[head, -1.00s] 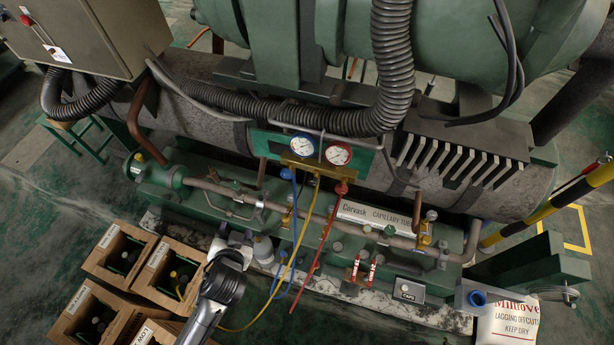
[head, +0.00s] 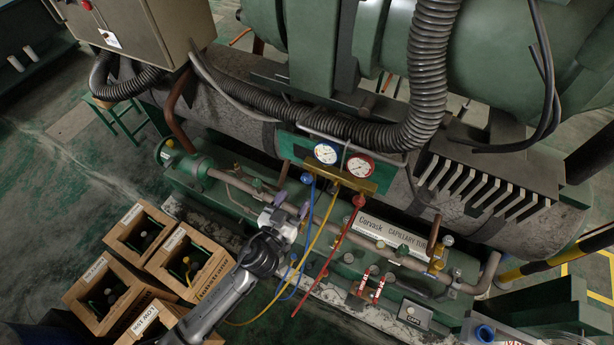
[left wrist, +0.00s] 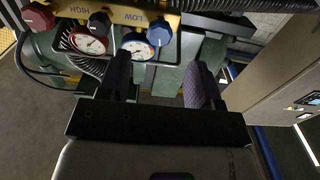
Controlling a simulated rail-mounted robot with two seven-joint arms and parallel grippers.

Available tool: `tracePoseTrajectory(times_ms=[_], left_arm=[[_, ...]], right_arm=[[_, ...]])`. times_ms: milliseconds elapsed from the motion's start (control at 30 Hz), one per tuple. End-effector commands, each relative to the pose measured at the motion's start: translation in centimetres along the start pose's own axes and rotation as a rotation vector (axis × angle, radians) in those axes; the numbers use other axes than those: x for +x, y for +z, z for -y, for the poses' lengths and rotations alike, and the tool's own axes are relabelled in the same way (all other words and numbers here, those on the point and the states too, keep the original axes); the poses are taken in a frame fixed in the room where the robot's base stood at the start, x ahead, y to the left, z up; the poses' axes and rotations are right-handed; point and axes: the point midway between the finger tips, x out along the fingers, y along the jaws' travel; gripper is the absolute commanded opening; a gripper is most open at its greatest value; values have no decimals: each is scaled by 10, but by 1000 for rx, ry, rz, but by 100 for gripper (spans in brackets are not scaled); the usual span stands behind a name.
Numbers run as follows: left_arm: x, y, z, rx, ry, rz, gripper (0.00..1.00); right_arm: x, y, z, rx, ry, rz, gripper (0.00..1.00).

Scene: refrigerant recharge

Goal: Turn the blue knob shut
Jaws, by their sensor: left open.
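The blue knob (head: 306,178) is at the left end of the brass gauge manifold (head: 334,174), below the blue-rimmed gauge (head: 327,153). My left gripper (head: 292,203) is just below and left of it, open and empty. In the left wrist view the blue knob (left wrist: 158,30) lies beyond the fingertips, roughly in line with the gap between the two dark fingers (left wrist: 160,65). I see no contact with it. A red knob (head: 358,200) hangs at the manifold's other side. My right gripper is out of view.
Yellow, blue and red hoses (head: 322,232) hang from the manifold beside my left gripper. Wooden crates (head: 140,232) with bottles stand at the lower left. A grey cabinet (left wrist: 275,75) shows at the right in the left wrist view.

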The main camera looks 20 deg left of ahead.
Motion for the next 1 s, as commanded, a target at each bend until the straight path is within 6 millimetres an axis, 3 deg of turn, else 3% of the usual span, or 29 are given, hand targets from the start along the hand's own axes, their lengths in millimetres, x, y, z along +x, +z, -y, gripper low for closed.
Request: tracePoseTrajectory(times_ms=[200, 400, 633, 1000], left_arm=[[41, -1, 0, 2, 0, -1, 59], [66, 0, 0, 1, 0, 0, 59], [80, 0, 0, 2, 0, 0, 59], [82, 0, 0, 1, 0, 1, 58]], right_arm=[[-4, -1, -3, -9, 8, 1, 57], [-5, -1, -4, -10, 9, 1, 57], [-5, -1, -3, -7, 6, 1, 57], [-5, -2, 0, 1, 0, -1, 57]])
